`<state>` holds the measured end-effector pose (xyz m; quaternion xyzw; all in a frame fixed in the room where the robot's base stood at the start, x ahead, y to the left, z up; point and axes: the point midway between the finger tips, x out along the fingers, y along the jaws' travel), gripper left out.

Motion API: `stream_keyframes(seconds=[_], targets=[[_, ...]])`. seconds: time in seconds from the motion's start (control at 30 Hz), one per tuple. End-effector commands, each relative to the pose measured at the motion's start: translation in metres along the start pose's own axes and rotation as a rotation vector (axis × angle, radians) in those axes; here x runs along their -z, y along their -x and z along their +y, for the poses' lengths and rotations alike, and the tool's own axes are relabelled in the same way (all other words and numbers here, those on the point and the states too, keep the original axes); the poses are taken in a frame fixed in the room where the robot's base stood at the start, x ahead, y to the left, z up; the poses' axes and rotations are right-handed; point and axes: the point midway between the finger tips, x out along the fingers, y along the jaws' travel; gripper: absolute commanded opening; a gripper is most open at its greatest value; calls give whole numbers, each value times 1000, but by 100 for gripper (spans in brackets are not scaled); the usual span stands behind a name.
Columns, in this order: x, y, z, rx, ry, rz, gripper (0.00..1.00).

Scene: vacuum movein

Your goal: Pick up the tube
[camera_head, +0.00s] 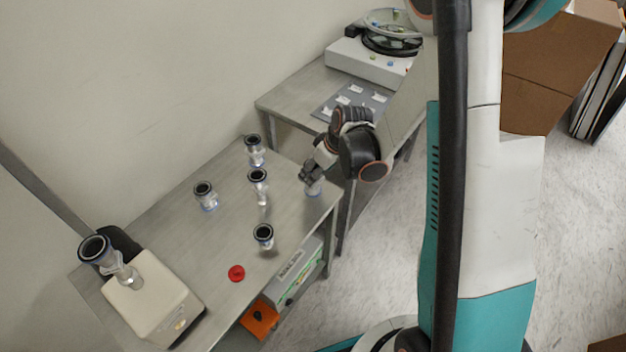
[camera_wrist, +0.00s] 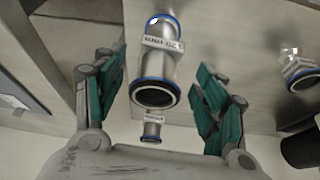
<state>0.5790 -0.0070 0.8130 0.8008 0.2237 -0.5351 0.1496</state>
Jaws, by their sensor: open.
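My gripper (camera_head: 308,174) is over the right end of the metal table in the head view. A steel tube (camera_head: 314,188) stands there, its upper part hidden by my gripper. In the wrist view my gripper (camera_wrist: 163,88) is open, with green pads at left and right. A steel tube (camera_wrist: 161,65) with blue rings and a white label shows in the gap between the pads, with space on both sides. I cannot tell how deep it sits between them. Other tubes stand to the left: one (camera_head: 254,152), another (camera_head: 259,187) and a third (camera_head: 206,197).
Another tube (camera_head: 264,237) is near the table's (camera_head: 226,246) front edge, by a red disc (camera_head: 236,273). A white device (camera_head: 150,298) with a tube on it is at the left end. A second table (camera_head: 290,99) carries a grey mat (camera_head: 334,108) and a white machine (camera_head: 365,62).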

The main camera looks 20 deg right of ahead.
Motion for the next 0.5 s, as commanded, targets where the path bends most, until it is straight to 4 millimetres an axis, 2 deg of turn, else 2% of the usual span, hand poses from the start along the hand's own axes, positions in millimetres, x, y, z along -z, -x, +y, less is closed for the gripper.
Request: stream_keyframes(seconds=[0.3, 0.5], targets=[[-2, -44, 2, 0, -1, 0, 65], [-1, -48, 2, 0, -1, 0, 65]])
